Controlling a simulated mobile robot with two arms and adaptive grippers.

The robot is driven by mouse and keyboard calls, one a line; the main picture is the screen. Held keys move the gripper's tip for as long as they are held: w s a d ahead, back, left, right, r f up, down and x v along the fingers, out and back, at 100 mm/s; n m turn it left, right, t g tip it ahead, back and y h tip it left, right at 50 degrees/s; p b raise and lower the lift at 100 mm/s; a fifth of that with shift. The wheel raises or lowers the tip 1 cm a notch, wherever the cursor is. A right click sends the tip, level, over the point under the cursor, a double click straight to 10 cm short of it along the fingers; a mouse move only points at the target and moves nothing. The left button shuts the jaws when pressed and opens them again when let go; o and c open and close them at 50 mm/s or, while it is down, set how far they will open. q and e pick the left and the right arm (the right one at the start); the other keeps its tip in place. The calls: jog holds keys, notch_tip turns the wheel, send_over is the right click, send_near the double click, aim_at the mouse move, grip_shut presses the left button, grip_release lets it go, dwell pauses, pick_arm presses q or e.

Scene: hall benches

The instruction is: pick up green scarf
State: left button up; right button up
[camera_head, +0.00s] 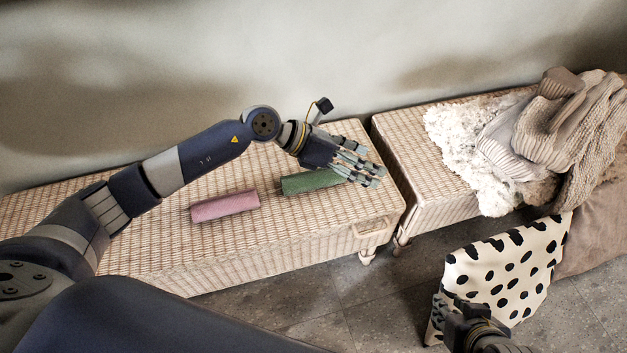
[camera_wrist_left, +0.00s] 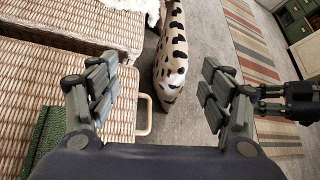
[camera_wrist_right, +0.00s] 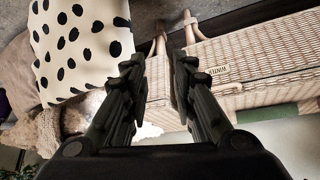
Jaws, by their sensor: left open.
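The green scarf (camera_head: 310,181) is a rolled bundle lying on the left wicker bench. My left gripper (camera_head: 362,172) is open just above its right end, and its fingers cover part of that end. I cannot tell if they touch it. In the left wrist view the scarf (camera_wrist_left: 42,138) shows at the lower left, outside the open fingers (camera_wrist_left: 157,88). My right gripper (camera_wrist_right: 160,70) is low at the right, in front of the spotted cloth. Its fingers are close together with a narrow empty gap between them.
A pink roll (camera_head: 225,205) lies left of the scarf on the wicker bench (camera_head: 150,262). A second bench (camera_head: 425,185) to the right carries a white fluffy throw (camera_head: 465,145) and knitted fabrics (camera_head: 575,120). A black-spotted cloth (camera_head: 505,270) stands in front. A narrow gap separates the benches.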

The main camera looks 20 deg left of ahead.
aim_at(309, 175)
pick_arm(q)
jog(key=a+f+y, duration=0.2)
jog(key=a, duration=0.3)
jog(key=w+a+f+m+g+y, duration=0.1)
jog(key=a+y, duration=0.2)
jog(key=a, duration=0.3)
jog(key=w+a+f+m+y, duration=0.1)
jog(key=a+f+y, duration=0.1)
jog(key=a, duration=0.3)
jog(key=shift+w+a+f+y, duration=0.25)
jog(key=shift+a+f+y, duration=0.05)
jog(key=shift+a+f, duration=0.05)
jog(key=shift+g, duration=0.3)
jog(key=b+x, duration=0.1)
jog(key=x, duration=0.4)
jog(key=b+x, duration=0.1)
jog(key=x, duration=0.1)
jog(key=b+x, duration=0.1)
jog(key=x, duration=0.2)
jog(key=shift+s+d+f, duration=0.1)
jog(key=shift+s+d, duration=0.1)
jog(key=shift+d+f, duration=0.1)
pick_arm(e)
jog(key=w+a+r+t+y, duration=0.2)
jog(key=w+a+r+t, duration=0.2)
jog(key=w+r+t, duration=0.4)
notch_tip(309, 175, up, 4)
jog(key=w, duration=0.2)
jog(key=shift+w+a+f, duration=0.2)
jog(key=shift+w, duration=0.15)
